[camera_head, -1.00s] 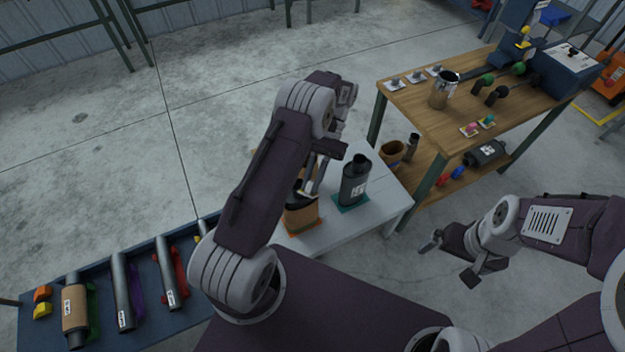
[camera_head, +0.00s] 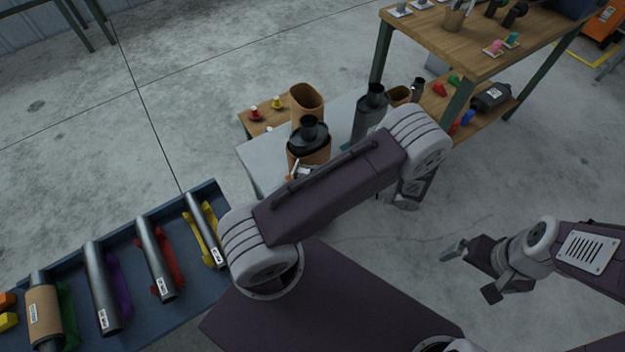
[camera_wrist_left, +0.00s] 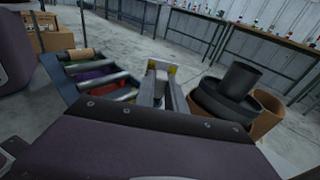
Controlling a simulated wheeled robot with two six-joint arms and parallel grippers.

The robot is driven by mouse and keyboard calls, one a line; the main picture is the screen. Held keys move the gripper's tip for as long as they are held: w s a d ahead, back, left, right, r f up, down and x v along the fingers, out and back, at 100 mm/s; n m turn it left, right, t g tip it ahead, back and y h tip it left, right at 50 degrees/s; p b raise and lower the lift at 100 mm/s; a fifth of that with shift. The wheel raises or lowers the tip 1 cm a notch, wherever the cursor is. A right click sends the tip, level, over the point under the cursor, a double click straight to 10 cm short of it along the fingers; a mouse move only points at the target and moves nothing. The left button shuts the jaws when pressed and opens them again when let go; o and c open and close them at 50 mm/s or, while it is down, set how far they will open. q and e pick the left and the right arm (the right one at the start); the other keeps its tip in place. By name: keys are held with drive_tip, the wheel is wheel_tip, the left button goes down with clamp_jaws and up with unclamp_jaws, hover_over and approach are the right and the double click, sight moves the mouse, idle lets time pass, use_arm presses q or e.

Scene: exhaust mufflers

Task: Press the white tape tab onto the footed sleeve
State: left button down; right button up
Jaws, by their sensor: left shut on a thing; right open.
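The brown footed sleeve (camera_head: 294,160) stands upright on the pale table with a dark muffler (camera_head: 309,133) in it. In the left wrist view the sleeve (camera_wrist_left: 268,118) and muffler (camera_wrist_left: 240,80) are at the right. My left gripper's fingers (camera_wrist_left: 160,92) point past the sleeve's side, left of it in that view, shut on a small pale piece (camera_wrist_left: 161,66) that looks like the white tape tab. In the head view my arm hides most of this gripper and the sleeve's lower front; contact cannot be told. My right gripper (camera_head: 470,272) is open and empty at the right.
A second, open brown sleeve (camera_head: 306,101) stands behind, and another dark muffler (camera_head: 368,115) stands right of the footed sleeve. A blue tray (camera_head: 205,193) with several pipes is at the left. A wooden workbench (camera_head: 440,38) is at the back right.

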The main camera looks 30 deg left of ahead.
use_arm(q)
drive_tip(key=w+d+f+m+t+b, duration=0.2)
drive_tip(key=d+f+m+t+b, duration=0.1)
drive_tip(key=f+t+b, duration=0.3)
drive_tip(key=w+d+f+m+t+b, duration=0.3)
drive_tip(key=f+m+t+b, duration=0.1)
drive_tip(key=f, duration=0.4)
drive_tip(key=shift+w+d+f+m+t+y+b, duration=0.25)
drive_tip(key=shift+d+m+t+y+b, duration=0.15)
drive_tip(key=shift+t+b, duration=0.65)
use_arm(e)
wheel_tip(320, 180, down, 16)
drive_tip(key=shift+r, duration=0.15)
use_arm(q)
drive_tip(key=x, duration=0.7)
drive_tip(key=shift+g+x, duration=0.25)
drive_tip(key=shift+x, duration=0.5)
drive_tip(key=shift+s, duration=0.1)
use_arm(e)
drive_tip(key=shift+r, duration=0.1)
